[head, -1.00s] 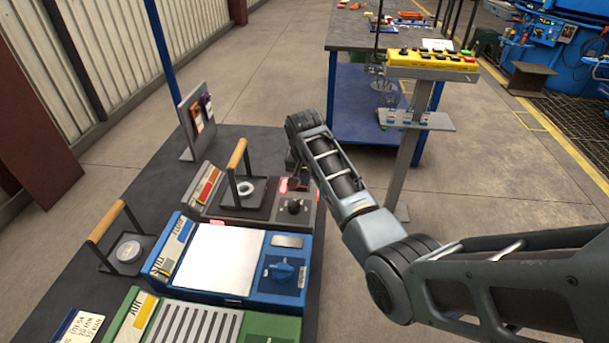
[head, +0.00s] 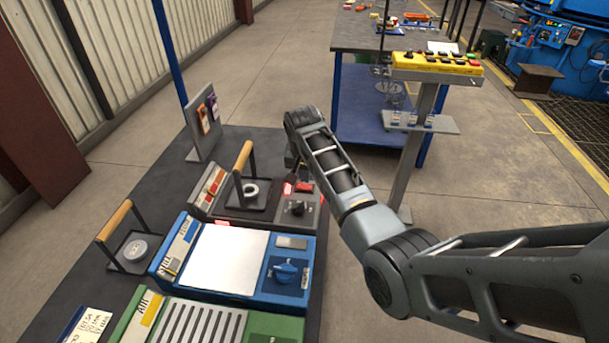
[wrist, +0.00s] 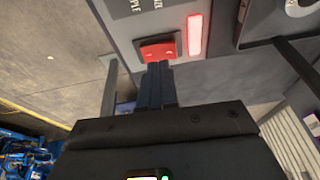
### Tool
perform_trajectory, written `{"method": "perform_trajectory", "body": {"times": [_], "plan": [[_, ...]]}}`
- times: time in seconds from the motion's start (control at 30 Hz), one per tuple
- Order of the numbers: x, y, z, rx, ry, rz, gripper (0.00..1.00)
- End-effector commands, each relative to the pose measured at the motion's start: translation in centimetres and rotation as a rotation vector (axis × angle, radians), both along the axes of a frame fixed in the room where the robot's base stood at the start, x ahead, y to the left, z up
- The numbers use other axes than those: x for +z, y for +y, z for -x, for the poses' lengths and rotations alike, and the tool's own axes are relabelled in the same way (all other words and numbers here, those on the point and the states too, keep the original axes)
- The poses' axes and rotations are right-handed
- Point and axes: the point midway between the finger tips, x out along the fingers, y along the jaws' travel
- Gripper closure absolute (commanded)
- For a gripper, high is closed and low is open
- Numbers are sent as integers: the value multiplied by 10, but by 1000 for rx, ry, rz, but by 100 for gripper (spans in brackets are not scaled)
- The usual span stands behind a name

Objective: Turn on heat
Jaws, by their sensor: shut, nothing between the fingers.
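The grey heating unit (head: 272,216) sits on the dark table, with a black knob (head: 297,208) and a red rocker switch (head: 304,187) at its right end. In the wrist view the red switch (wrist: 158,50) is just beyond the fingertips, and a lit red strip (wrist: 195,35) glows beside it. My gripper (wrist: 156,68) is shut and empty, its tips at the lower edge of the switch; I cannot tell if they touch. In the head view my gripper is mostly hidden by the wrist.
A blue unit (head: 213,259) with a blue knob and a green unit (head: 180,325) stand nearer on the table. A wooden-handled frame (head: 243,162) rises beside my wrist. A yellow button box (head: 436,66) stands on a post at right.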

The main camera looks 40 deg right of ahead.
Motion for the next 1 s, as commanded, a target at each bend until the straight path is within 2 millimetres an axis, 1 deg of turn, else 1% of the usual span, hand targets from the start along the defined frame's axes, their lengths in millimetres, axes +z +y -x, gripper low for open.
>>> {"method": "perform_trajectory", "body": {"times": [0.03,0.17,0.23,0.4,0.6,0.7,0.8,1.0], "plan": [[14,-1,-1,-1,-1,1,100],[34,-5,-1,0,0,0,100],[39,-4,3,0,-3,1,100],[73,0,15,0,-3,1,100],[104,4,26,1,-3,1,100],[113,5,29,1,-1,0,100],[118,6,31,1,-1,0,100],[120,6,32,1,0,0,100]]}}
